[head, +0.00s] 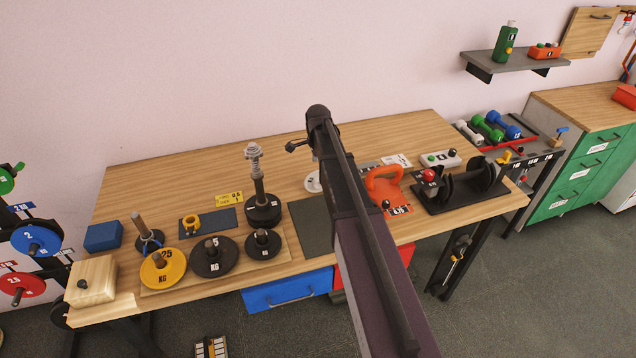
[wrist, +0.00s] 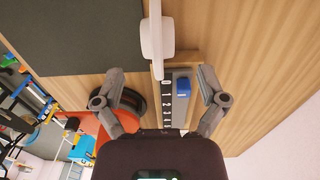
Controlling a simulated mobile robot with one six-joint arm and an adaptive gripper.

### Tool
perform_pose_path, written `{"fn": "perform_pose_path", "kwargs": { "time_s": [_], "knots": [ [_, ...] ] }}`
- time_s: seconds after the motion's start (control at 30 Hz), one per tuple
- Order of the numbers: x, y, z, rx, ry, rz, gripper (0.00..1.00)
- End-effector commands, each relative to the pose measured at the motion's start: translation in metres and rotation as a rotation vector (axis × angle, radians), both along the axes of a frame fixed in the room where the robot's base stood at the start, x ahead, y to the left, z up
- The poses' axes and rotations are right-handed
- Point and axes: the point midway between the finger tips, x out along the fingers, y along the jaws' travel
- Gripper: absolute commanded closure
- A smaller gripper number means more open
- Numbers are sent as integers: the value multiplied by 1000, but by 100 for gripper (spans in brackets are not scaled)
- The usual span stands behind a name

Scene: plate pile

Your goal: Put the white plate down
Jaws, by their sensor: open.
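The white plate (head: 312,183) lies on the wooden table behind my arm in the head view, partly hidden by the arm. In the wrist view a white piece (wrist: 156,42), which looks like the plate seen nearly edge-on, is ahead of my gripper. My gripper (wrist: 160,78) is open, one finger on each side of the picture, with nothing held between the tips. The white piece looks just beyond the fingertips, and I see no contact.
A dark grey mat (head: 309,226) lies left of my arm. Left of it are a black plate stack on a post (head: 262,205) and a board with yellow and black plates (head: 163,270). An orange kettlebell-like piece (head: 383,186) and a black cradle (head: 465,192) stand to the right.

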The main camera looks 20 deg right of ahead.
Motion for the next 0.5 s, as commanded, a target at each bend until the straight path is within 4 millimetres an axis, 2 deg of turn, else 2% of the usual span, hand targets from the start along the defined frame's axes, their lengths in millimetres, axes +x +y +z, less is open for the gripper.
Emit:
{"fn": "perform_pose_path", "kwargs": {
  "time_s": [0.27,0.5],
  "knots": [
    [-1,0,-9,0,0,0,9],
    [-2,1,-27,0,0,0,9]
  ]
}}
